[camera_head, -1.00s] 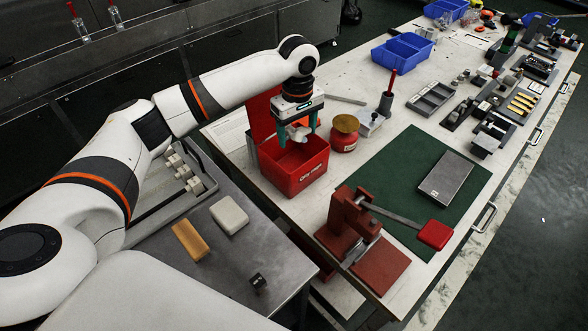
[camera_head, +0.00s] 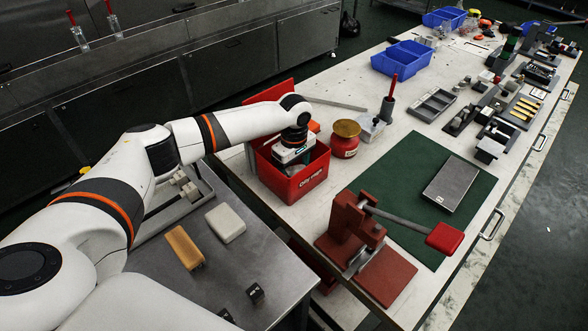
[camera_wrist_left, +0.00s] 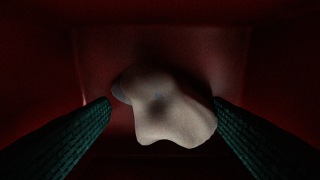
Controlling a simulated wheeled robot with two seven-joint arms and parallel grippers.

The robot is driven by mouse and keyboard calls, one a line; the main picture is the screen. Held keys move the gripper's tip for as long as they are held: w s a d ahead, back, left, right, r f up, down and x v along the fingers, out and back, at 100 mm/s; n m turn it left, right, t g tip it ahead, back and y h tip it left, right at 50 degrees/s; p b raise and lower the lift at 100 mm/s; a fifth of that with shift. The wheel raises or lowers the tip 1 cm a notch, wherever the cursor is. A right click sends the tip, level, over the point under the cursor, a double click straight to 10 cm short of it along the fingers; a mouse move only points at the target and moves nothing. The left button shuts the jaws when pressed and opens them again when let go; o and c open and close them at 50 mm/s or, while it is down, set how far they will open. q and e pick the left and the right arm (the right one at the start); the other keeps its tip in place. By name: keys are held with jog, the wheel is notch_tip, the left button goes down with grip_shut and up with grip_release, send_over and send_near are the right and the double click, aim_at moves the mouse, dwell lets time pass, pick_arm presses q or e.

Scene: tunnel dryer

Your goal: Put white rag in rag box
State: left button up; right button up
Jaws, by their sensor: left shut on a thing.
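The rag box (camera_head: 308,181) is an open red box on the workbench, with its red lid raised at the back left. My left gripper (camera_head: 293,163) reaches down into it, its fingertips hidden behind the box wall in the head view. In the left wrist view, the white rag (camera_wrist_left: 165,110) is a crumpled pale lump between the green fingertips of my left gripper (camera_wrist_left: 163,103). The gripper is shut on the rag, with dark red box surfaces (camera_wrist_left: 150,45) around it. My right gripper is not in view.
A red jar with a brass-coloured top (camera_head: 345,138) stands close to the box's right side. A red lever press (camera_head: 355,228) stands in front. A grey side table (camera_head: 215,270) holds a white block and a yellow block.

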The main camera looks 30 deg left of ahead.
aim_at(294, 170)
pick_arm(q)
jog(key=shift+f, duration=0.25)
jog(key=o, duration=0.9)
notch_tip(294, 170, up, 12)
jog(key=shift+r, duration=0.1)
dwell(0.4)
